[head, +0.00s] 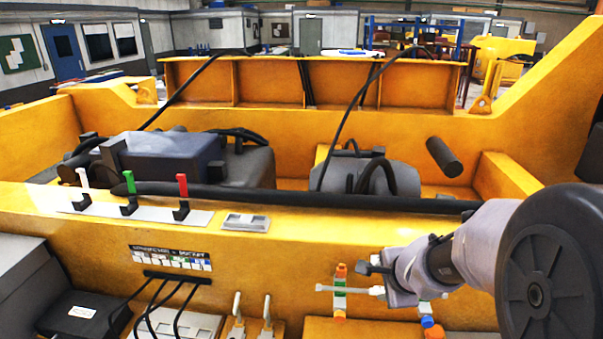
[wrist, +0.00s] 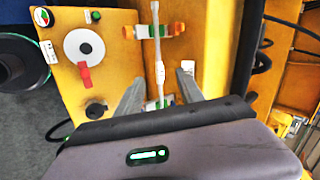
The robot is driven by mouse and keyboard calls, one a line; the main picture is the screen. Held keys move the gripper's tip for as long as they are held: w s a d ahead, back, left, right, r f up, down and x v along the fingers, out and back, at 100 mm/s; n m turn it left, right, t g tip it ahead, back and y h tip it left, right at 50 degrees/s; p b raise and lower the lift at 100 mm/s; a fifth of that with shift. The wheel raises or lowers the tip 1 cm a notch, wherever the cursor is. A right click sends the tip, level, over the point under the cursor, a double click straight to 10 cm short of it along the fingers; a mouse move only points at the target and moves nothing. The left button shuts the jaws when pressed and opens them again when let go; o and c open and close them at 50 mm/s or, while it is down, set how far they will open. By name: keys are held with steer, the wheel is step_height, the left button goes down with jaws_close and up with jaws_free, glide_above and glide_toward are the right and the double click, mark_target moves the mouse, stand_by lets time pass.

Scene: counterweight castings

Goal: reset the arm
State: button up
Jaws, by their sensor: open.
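My gripper (wrist: 160,82) is open, with its two grey fingers apart in the wrist view. A thin white rod (wrist: 160,55) shows between the fingers, with no visible contact. The rod runs through an orange, green and white clip (wrist: 170,29); a second green and white piece sits lower, partly hidden by my gripper. In the head view my arm comes in from the right, low over the front of the yellow casting (head: 290,255). There the rod (head: 328,289) lies level, its right part hidden by my wrist.
Three levers, one with a red handle (head: 182,186), stand on the casting's ledge beside a thick black hose (head: 300,197). Cables hang below a labelled panel (head: 172,260). The wrist view shows a white disc with a red handle (wrist: 85,76) and a black knob (wrist: 96,109) on the left.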

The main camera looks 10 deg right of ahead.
steer(key=s+a+f+n+y+b, duration=0.2)
steer(key=s+a+f+n+b, duration=0.45)
steer(key=a+b, duration=0.45)
steer(key=s+a+f+n+b, duration=0.2)
steer(key=s+f+n+b, duration=0.2)
steer(key=s, duration=0.4)
steer(key=s+a+f+n+g+b, duration=0.1)
steer(key=s+a+f+n+b, duration=0.1)
steer(key=s+f+b, duration=0.5)
steer(key=n+b, duration=0.1)
steer(key=b, duration=0.1)
steer(key=shift+s+a+n+y+b, duration=0.3)
steer(key=shift+s+a+n, duration=0.05)
steer(key=shift+s+a, duration=0.05)
